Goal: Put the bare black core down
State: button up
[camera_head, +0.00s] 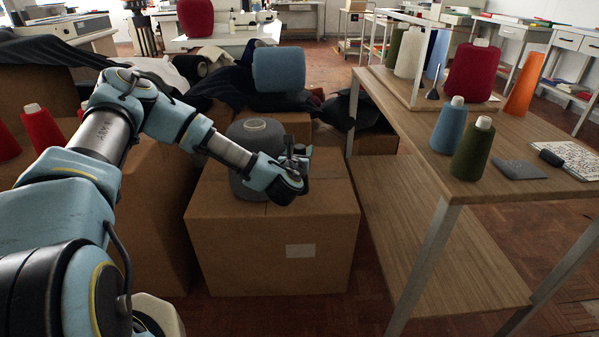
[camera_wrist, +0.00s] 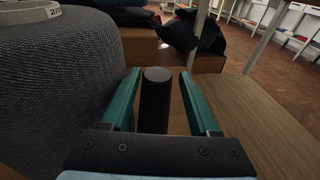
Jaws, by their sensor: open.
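The bare black core (camera_wrist: 156,105) is a plain dark cylinder. In the wrist view it is upright between the two green fingers of my gripper (camera_wrist: 159,76), with a gap on each side. My gripper is open around it. In the head view my gripper (camera_head: 300,160) is over the right part of the cardboard box (camera_head: 230,245), and the core cannot be clearly told from the dark gripper parts. The core's foot is hidden by the gripper body, so its contact with the box cannot be seen.
A large grey yarn cone (camera_head: 242,178) stands on the box just left of my gripper; it fills the left of the wrist view (camera_wrist: 55,95). A wooden table (camera_head: 525,200) with blue (camera_head: 449,125) and green (camera_head: 472,150) cones is on the right. Dark cloth lies behind.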

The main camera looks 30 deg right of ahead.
aim_at(301, 145)
jog(key=x, duration=0.5)
jog(key=shift+w+a+f, duration=0.1)
jog(key=shift+w+f, duration=0.05)
jog(key=shift+c, duration=0.3)
grip_shut()
